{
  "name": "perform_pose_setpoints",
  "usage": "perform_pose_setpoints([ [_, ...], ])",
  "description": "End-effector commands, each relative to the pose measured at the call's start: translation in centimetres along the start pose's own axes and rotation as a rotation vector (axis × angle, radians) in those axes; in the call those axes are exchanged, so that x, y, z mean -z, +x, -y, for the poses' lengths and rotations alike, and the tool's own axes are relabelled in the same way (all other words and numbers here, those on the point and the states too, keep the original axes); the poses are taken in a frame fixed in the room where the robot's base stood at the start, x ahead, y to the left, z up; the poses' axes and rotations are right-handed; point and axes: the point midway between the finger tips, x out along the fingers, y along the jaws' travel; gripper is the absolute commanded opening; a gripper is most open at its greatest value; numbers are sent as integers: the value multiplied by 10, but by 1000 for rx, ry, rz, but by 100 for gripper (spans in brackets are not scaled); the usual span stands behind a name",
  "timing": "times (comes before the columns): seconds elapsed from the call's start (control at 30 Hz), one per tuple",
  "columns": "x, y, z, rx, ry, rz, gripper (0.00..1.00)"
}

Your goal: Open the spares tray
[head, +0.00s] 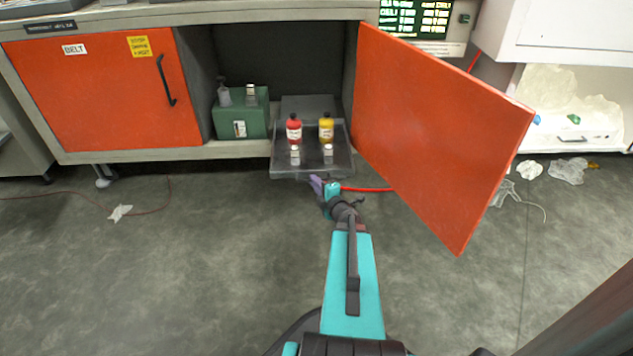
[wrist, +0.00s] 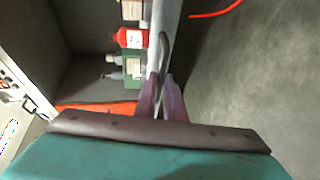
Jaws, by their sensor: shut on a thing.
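The spares tray (head: 312,167) is a grey pull-out tray that juts out of the open cabinet bay. A red bottle (head: 294,130), a yellow bottle (head: 326,129) and two small pale-capped bottles stand upright on it. My gripper (head: 319,183) is at the tray's front edge. In the wrist view its purple fingers (wrist: 162,92) are shut on the tray's dark handle (wrist: 163,50). The grey tray edge (wrist: 166,18) and the red bottle (wrist: 131,38) show beyond them. The exact grip contact is partly hidden in the head view.
An orange door (head: 437,130) stands swung open right of the tray. A closed orange door (head: 105,92) marked BELT is at left. A green box (head: 240,117) with bottles stands inside the bay. A red hose (head: 368,189) lies near my gripper. The floor at left is mostly clear.

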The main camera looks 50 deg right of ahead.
Motion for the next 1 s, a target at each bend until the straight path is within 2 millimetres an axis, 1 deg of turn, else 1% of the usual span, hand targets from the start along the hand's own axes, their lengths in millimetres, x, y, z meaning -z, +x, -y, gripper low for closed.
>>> perform_pose_setpoints([
  [0.03,5,0,0,-3,-3,-15,0],
  [0.33,0,-1,0,-4,-4,-11,0],
  [0.37,-1,-1,0,-3,-4,-10,14],
  [0.43,-3,-1,0,-3,-3,-8,26],
  [0.47,-3,-1,0,-3,-3,-6,28],
  [0.77,-6,-3,0,-3,-1,0,28],
  [0.87,-6,-5,-1,-3,-1,0,28],
  [1.0,-6,-14,-2,-3,-1,1,28],
])
